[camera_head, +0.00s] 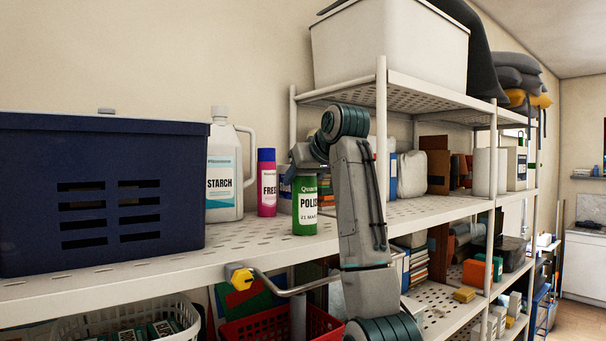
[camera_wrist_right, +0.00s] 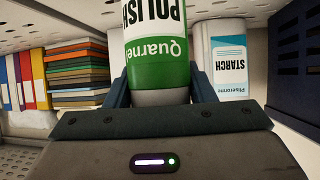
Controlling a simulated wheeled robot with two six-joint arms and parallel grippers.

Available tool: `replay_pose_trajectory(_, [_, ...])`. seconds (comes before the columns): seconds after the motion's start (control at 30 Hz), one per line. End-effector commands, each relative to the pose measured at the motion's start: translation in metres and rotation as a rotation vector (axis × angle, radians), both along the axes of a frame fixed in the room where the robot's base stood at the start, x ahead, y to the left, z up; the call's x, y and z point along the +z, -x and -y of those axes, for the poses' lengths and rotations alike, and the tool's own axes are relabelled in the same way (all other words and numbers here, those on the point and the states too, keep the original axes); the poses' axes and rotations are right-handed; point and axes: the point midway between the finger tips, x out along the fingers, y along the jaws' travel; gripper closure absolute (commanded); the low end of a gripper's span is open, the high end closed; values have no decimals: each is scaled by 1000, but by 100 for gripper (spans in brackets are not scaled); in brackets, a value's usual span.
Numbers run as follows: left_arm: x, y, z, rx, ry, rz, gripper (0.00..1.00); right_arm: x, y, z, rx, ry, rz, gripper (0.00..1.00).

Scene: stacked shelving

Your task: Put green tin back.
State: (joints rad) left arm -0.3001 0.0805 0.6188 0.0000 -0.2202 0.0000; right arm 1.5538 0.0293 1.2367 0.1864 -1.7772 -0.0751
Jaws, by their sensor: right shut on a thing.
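The green tin (camera_head: 305,207), labelled POLISH, is upright at the upper shelf, near its front edge. My right gripper (camera_head: 305,170) is above it, shut on its top end. The tin's base meets the perforated shelf board in the head view, but I cannot tell whether it rests on it. In the right wrist view the tin (camera_wrist_right: 157,55) appears upside down between the two dark fingers of my right gripper (camera_wrist_right: 160,90). My left gripper is not in view.
A pink-and-purple bottle (camera_head: 267,185) and the white STARCH jug (camera_head: 225,170) stand left of the tin. A dark blue crate (camera_head: 100,195) fills the shelf's left. A shelf post (camera_head: 381,150) rises to the right. Below are a red basket (camera_head: 262,327) and a yellow-tipped bar (camera_head: 240,276).

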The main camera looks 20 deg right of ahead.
Motion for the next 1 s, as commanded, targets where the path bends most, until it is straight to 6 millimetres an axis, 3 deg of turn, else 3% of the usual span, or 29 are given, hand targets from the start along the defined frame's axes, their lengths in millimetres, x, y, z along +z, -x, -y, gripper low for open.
replay_pose_trajectory(0.27, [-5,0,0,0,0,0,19,-5,0,0,0,0,2,100])
replay_pose_trajectory(0.3, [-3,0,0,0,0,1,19,-4,0,0,0,0,0,43])
replay_pose_trajectory(0.37, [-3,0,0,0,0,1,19,-4,0,0,0,0,0,31])
replay_pose_trajectory(0.77, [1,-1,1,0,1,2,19,3,1,0,0,0,0,29])
replay_pose_trajectory(1.0, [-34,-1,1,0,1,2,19,17,35,6,1,0,5,29])
